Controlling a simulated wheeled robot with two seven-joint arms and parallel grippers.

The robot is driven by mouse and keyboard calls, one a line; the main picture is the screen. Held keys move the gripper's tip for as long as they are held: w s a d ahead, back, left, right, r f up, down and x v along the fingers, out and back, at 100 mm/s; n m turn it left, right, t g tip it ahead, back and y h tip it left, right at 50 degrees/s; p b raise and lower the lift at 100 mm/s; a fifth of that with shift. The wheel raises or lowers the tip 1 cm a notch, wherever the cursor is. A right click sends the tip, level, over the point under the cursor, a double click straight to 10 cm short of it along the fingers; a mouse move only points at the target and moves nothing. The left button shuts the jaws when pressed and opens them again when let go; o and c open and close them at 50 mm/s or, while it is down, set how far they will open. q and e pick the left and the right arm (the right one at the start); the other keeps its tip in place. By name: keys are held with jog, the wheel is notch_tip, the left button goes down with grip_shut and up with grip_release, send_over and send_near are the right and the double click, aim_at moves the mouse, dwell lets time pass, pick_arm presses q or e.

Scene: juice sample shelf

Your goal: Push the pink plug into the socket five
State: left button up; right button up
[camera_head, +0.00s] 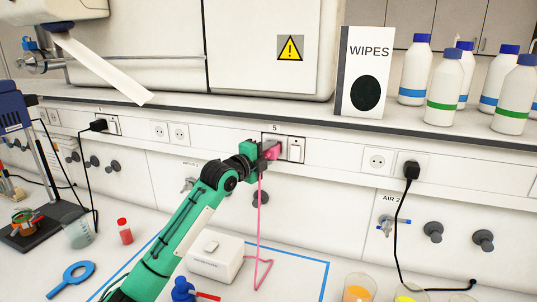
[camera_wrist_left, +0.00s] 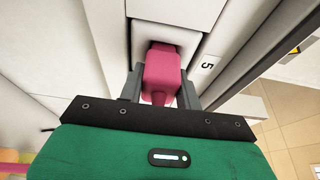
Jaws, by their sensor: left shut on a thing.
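The pink plug (camera_head: 271,151) is at the wall panel beside the label 5, on the left part of socket five (camera_head: 296,149). My left gripper (camera_head: 265,151) is shut on the plug. In the left wrist view the plug (camera_wrist_left: 161,73) sits between the two dark fingers (camera_wrist_left: 160,90), its front end at the white socket face (camera_wrist_left: 164,33). I cannot tell how deep it is seated. Its pink cord (camera_head: 259,215) hangs down to the bench. My right gripper is in neither view.
A white box (camera_head: 215,259) stands on the bench below my left arm. Black plugs sit in sockets at the left (camera_head: 98,125) and right (camera_head: 411,170). Several bottles and a WIPES box (camera_head: 365,70) stand on the shelf above. Beakers (camera_head: 358,288) stand at the front right.

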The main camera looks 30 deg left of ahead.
pick_arm(q)
jog(key=shift+w+a, duration=0.1)
jog(key=shift+w, duration=0.2)
dwell(0.5)
jog(key=o, duration=1.3)
jog(key=shift+c, duration=0.2)
jog(key=shift+s+f, duration=0.1)
jog(key=shift+s, duration=0.15)
jog(key=s+a+b, duration=0.1)
jog(key=s+b, duration=0.5)
jog(key=s, duration=0.7)
jog(key=shift+s+a, duration=0.15)
jog(key=shift+a, duration=0.1)
